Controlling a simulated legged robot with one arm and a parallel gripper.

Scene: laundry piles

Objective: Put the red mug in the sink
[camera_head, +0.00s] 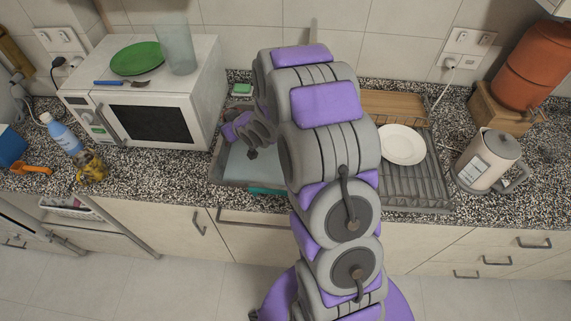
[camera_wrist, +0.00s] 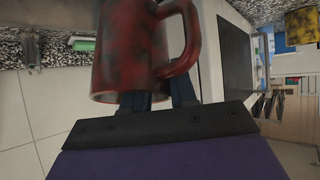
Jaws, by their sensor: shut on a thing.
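The red mug (camera_wrist: 130,45), with dark blotches, fills the upper middle of the wrist view, its handle (camera_wrist: 190,35) on the right. My gripper (camera_wrist: 158,98) is shut on the mug; its two dark fingers meet the mug's lower edge near the handle. The mug cannot be made out in the head view, where my arm blocks part of the counter. The sink (camera_head: 245,170) is a pale basin in the counter, left of my upper arm. The end of my arm shows above the back part of the sink, but the fingers cannot be made out there.
A microwave (camera_head: 190,70) stands left of the sink with a green plate (camera_head: 136,58) and a clear glass (camera_head: 176,46) on top. Right of my arm is a drying rack (camera_head: 415,185) with a white plate (camera_head: 402,145). A kettle (camera_head: 487,160) stands farther right. A green sponge (camera_head: 242,90) lies behind the sink.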

